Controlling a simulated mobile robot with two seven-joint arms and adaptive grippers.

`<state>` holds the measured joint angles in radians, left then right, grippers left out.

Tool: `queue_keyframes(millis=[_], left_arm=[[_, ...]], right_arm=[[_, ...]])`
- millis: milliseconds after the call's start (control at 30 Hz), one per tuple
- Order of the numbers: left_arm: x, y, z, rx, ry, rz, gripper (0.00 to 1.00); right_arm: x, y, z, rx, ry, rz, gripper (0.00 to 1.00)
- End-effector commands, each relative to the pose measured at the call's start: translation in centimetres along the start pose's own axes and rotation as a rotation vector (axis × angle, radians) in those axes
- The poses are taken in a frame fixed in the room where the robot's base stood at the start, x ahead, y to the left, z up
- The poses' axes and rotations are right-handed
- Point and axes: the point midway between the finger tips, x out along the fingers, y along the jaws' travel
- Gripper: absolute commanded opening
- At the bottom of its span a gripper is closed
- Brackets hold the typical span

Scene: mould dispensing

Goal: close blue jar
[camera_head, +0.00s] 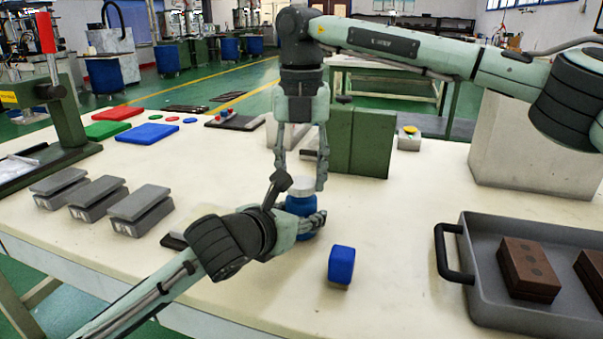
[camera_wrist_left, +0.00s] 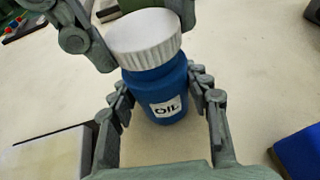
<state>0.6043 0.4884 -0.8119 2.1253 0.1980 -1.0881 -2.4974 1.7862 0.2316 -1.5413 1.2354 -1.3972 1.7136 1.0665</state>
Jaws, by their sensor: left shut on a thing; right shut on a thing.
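The blue jar (camera_head: 300,206) with an OIL label stands upright on the cream table; it also shows in the left wrist view (camera_wrist_left: 152,88). A white ribbed lid (camera_head: 302,187) sits at the jar's top, also clear in the left wrist view (camera_wrist_left: 143,40). I cannot tell how tightly it is seated. My left gripper (camera_head: 306,223) is shut around the jar's body from the side. My right gripper (camera_head: 302,178) points down from above, shut on the lid, with its fingers on either side of it.
A blue block (camera_head: 341,265) stands just right of the jar. A dark green box (camera_head: 358,141) is behind it. A grey tray (camera_head: 470,300) with brown moulds is at the right. Several grey moulds (camera_head: 140,208) lie at the left. Bare table lies between the block and the tray.

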Motion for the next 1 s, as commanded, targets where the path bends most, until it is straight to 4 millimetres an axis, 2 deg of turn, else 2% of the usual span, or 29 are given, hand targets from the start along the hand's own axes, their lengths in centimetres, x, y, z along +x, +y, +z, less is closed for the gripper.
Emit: queue_keyframes(millis=[67,200,233,400,767,867,1000], left_arm=[[0.0,0.0,0.0,0.000,0.000,0.001,0.00],[0.0,0.0,0.0,0.000,0.000,0.001,0.00],[0.0,0.0,0.0,0.000,0.000,0.001,0.00],[0.0,0.0,0.0,0.000,0.000,0.001,0.00],[0.0,0.0,0.0,0.000,0.000,0.001,0.00],[0.0,0.0,0.0,0.000,0.000,0.001,0.00],[0.0,0.0,0.0,0.000,0.000,0.001,0.00]], right_arm=[[0.0,0.0,0.0,0.123,0.001,0.000,0.08],[0.0,0.0,0.0,0.107,0.000,0.000,0.08],[0.0,0.0,0.0,0.106,0.000,0.000,0.45],[0.0,0.0,0.0,0.105,0.000,0.000,0.66],[-0.4,0.0,0.0,0.105,-0.001,0.001,0.67],[-1.5,0.0,0.1,0.105,-0.003,0.001,0.67],[-4.3,0.1,0.1,0.104,-0.004,0.002,0.67]])
